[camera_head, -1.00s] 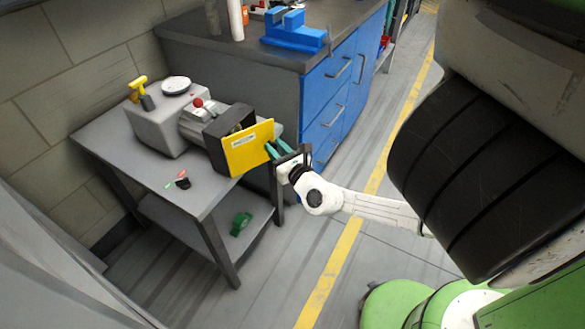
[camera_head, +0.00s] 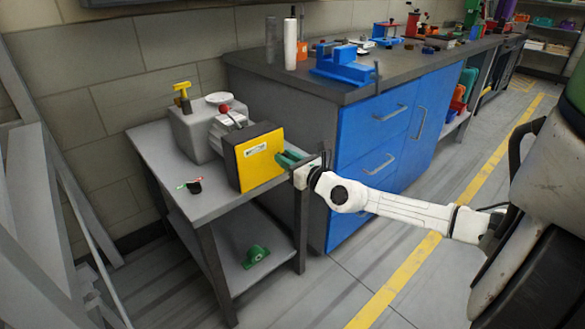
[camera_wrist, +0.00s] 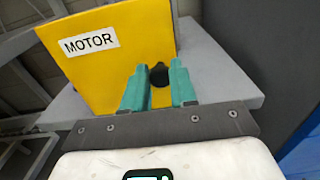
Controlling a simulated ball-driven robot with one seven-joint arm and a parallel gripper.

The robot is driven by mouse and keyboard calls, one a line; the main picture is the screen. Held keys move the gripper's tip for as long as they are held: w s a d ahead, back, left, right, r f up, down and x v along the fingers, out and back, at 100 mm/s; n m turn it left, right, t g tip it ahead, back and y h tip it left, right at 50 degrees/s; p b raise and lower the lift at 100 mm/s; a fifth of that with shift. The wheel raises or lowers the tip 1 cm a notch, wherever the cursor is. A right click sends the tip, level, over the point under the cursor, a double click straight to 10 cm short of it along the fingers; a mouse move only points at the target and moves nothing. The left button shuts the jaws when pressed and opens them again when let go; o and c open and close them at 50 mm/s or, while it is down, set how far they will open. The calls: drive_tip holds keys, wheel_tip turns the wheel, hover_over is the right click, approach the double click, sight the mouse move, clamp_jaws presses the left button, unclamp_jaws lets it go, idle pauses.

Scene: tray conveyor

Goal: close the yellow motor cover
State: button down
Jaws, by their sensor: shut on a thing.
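The yellow motor cover (camera_head: 259,160) is a flat square panel with a white label, on the front of a black housing (camera_head: 236,134) at the end of the grey machine. In the head view it lies close against the housing; I cannot tell whether it is fully flush. In the wrist view the cover (camera_wrist: 135,55) fills the upper left, with the label "MOTOR" and a black knob (camera_wrist: 159,74). My gripper (camera_head: 284,161), with teal fingers, is at the cover's right side. In the wrist view its fingers (camera_wrist: 158,87) are either side of the knob, shut on it.
The machine stands on a grey table (camera_head: 204,205) with small tools on top and a green part (camera_head: 255,256) on its lower shelf. A blue cabinet (camera_head: 375,130) with a blue vise (camera_head: 342,64) stands behind on the right. The floor in front is clear.

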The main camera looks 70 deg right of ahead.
idle(0.4)
drive_tip(key=c, duration=0.9)
unclamp_jaws()
drive_tip(key=shift+w, duration=0.1)
drive_tip(key=v, duration=1)
drive_tip(key=shift+s+a+f, duration=0.1)
drive_tip(key=shift+s, duration=0.3)
